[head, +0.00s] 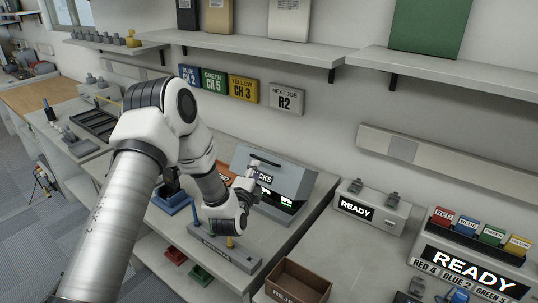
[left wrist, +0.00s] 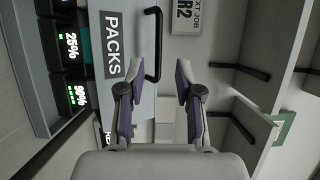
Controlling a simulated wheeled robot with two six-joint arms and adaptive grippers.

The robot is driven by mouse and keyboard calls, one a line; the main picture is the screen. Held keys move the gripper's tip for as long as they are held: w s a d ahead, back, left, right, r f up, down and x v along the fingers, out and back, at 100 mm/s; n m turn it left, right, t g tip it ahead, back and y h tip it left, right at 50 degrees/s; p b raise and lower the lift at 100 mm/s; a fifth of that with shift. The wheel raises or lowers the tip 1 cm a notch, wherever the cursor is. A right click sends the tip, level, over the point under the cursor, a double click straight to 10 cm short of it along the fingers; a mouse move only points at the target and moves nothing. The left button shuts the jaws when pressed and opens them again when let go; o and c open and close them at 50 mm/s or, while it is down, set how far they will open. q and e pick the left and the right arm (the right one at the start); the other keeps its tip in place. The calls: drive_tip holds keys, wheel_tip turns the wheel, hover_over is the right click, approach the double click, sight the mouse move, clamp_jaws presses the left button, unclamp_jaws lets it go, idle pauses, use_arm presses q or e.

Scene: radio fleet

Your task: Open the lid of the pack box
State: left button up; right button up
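The pack box (head: 290,210) is a grey box on the bench. Its lid (head: 292,180) has a sloping grey front marked PACKS and a black bar handle (head: 264,160). Lit green readouts show below the lid. In the left wrist view the lid's PACKS label (left wrist: 114,45) and black handle (left wrist: 157,45) lie just ahead of the fingers. My left gripper (head: 256,174) is in front of the lid and hides part of the label. It is open in the left wrist view (left wrist: 155,75), with the handle's near end in line with the finger gap. Contact is unclear. My right gripper is not seen.
A brown bin (head: 298,282) stands in front of the box. A grey READY unit (head: 372,208) and a rack of coloured cards (head: 478,235) are to the right. A wall shelf (head: 260,45) runs above. A grey holder with pegs (head: 222,252) sits below my gripper.

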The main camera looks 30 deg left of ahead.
use_arm(q)
drive_tip(key=p, duration=0.1)
hover_over(261, 179)
drive_tip(key=shift+a+f, duration=0.1)
drive_tip(key=shift+f, duration=0.3)
drive_tip(key=shift+s+r, duration=0.1)
drive_tip(key=shift+r, duration=0.1)
drive_tip(key=shift+f, duration=0.1)
clamp_jaws()
